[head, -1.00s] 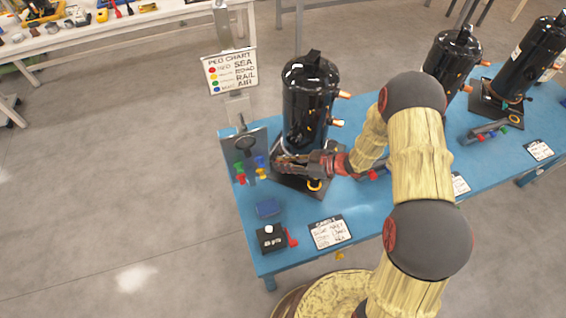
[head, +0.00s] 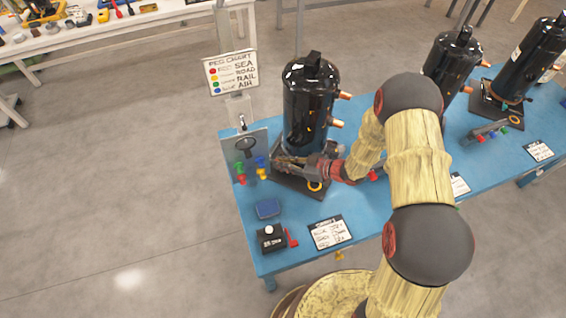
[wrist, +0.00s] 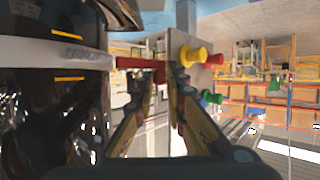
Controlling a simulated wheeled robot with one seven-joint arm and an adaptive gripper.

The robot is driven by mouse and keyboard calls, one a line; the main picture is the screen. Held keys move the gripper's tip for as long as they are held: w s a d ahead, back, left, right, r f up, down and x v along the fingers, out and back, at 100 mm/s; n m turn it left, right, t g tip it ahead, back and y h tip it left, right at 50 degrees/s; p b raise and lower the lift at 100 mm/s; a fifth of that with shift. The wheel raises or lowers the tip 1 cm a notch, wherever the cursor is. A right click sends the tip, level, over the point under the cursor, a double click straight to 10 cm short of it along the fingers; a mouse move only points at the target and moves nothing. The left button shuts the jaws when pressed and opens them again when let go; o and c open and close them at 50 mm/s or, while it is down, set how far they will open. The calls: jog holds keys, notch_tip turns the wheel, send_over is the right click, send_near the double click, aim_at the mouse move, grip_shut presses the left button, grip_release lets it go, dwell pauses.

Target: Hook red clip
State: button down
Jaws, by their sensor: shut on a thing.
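The red clip (wrist: 138,62) shows in the wrist view as a red bar at the end of a white band (wrist: 60,53) around the black compressor (wrist: 50,115). My gripper (wrist: 162,78) is shut on the red clip at its fingertips. In the head view my gripper (head: 280,161) is low at the front left side of the near compressor (head: 311,105). The clip is too small to make out there. The peg panel (head: 230,155) stands just left of my gripper. Its red, yellow and green pegs show right of my fingertips in the wrist view.
The peg chart (head: 231,73) stands behind the panel. Two more compressors stand farther right.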

jog(key=m+t+h, duration=0.1)
jog(key=w+m+t+h, duration=0.1)
jog(key=m, duration=0.1)
jog(key=a+m+t+h+b, duration=0.1)
jog(key=t, duration=0.1)
jog(key=shift+w+m, duration=0.25)
jog(key=shift+m, duration=0.15)
jog(key=shift+w+m+t+h+b, duration=0.35)
jog(key=shift+m+t+h, duration=0.15)
jog(key=shift+h, duration=0.2)
jog(key=shift+w+m+t+h+b, duration=0.2)
jog(key=shift+m+t+h+b, duration=0.2)
jog(key=shift+m+h, duration=0.25)
jog(key=shift+r, duration=0.1)
jog(key=c, duration=1.8)
grip_release()
jog(key=shift+v, duration=4)
